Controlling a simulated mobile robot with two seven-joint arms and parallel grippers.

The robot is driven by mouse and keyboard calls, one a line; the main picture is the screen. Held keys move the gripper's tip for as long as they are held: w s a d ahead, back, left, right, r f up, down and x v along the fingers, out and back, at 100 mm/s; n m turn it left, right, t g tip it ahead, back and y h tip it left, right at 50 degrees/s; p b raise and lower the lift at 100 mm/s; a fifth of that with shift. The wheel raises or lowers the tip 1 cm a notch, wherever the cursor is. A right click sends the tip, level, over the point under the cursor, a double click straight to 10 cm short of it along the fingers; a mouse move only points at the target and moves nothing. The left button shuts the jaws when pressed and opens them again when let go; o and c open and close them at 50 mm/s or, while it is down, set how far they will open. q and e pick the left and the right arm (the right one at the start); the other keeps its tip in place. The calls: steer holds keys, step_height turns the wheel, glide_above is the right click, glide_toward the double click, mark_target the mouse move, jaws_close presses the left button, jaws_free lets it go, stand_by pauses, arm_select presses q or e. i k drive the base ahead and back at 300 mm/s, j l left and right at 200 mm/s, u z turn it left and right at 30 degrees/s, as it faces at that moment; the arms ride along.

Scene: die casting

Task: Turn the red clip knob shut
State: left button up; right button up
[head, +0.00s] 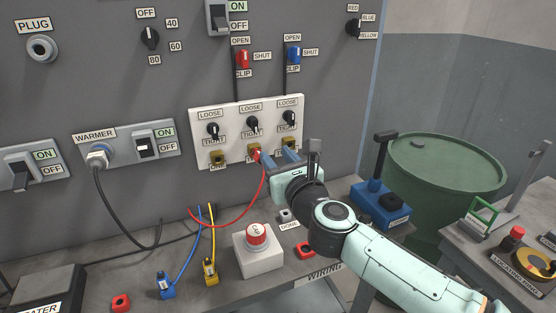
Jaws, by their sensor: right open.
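The red clip knob (243,60) is on the grey wall panel, above the white terminal plate (197,128). Its OPEN label is above it, SHUT to its right and CLIP below. It looks upright, toward OPEN, but it is too small to be sure. My right gripper (271,157) is lower, in front of the white plate, well below the knob and apart from it. Its jaws are open beside a red plug (256,155) at the middle brass terminal, with a red cable hanging from it. Whether a finger touches the plug is unclear. My left gripper is out of view.
A blue clip knob (293,54) is right of the red one. Black LOOSE/TIGHT knobs (252,124) are on the plate. A red push button (256,235), blue plug (166,287) and yellow plug (210,272) are on the bench. A green drum (443,178) stands right.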

mark_target(242, 58)
steer(key=k+l, duration=0.25)
steer(key=k, duration=0.2)
steer(key=k+l, duration=0.2)
steer(key=k, duration=0.3)
